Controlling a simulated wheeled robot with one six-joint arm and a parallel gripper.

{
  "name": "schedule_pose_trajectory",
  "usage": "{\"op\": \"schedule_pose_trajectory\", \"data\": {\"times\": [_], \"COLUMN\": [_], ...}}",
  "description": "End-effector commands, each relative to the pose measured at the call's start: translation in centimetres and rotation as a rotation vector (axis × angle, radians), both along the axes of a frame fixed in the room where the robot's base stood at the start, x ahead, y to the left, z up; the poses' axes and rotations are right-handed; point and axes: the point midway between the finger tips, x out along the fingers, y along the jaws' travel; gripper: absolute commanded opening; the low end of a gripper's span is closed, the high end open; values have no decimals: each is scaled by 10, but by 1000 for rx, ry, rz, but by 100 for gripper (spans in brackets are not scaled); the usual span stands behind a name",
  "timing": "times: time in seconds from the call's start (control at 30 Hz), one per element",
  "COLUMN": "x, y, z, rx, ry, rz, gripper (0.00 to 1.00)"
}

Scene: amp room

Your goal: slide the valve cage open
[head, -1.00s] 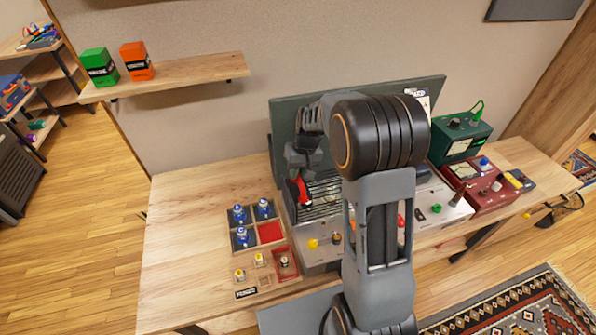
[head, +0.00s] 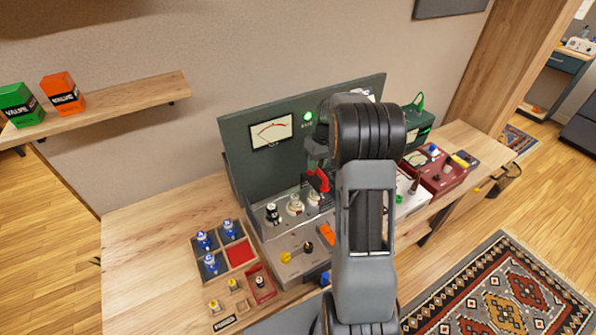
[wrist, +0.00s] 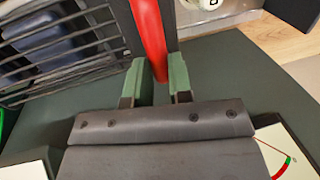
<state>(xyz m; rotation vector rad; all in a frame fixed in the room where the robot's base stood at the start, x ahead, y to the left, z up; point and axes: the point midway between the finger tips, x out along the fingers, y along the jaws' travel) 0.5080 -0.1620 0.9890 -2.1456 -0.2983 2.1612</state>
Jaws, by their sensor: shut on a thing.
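The valve cage (wrist: 58,38) is a dark barred grille, seen at the left of the wrist view. In the head view my arm hides most of it. Its red handle (head: 319,181) stands at the cage's left end. The handle (wrist: 149,38) runs between my two green-padded fingers in the wrist view. My gripper (wrist: 160,82) is shut on it; in the head view my gripper (head: 317,168) is partly behind my arm. The cage lies to the right on the amp, and valves (head: 295,205) stand uncovered to the left of the handle.
The green back panel (head: 242,150) rises behind, with a meter (head: 271,131) and a lit green lamp (head: 308,116). A tray (head: 223,268) with blue-topped valves is at the left. A red instrument (head: 447,180) stands at the right. The bench's left end is clear.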

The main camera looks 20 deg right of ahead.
Motion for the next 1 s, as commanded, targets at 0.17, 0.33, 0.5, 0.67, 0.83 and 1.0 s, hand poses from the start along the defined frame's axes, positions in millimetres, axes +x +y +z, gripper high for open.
{"op": "schedule_pose_trajectory", "data": {"times": [0.17, 0.33, 0.5, 0.67, 0.83, 1.0], "x": [1, 0, 0, -1, -1, -1], "y": [-41, -66, -80, -85, -86, -86], "z": [1, 1, 1, 1, 1, 1], "rx": [1, 1, 0, 0, -1, -1], "ry": [1, 0, -1, -1, -2, -3], "rz": [3, 4, 4, 2, 1, -1], "gripper": [0, 0, 0, 0, 0, 26]}}
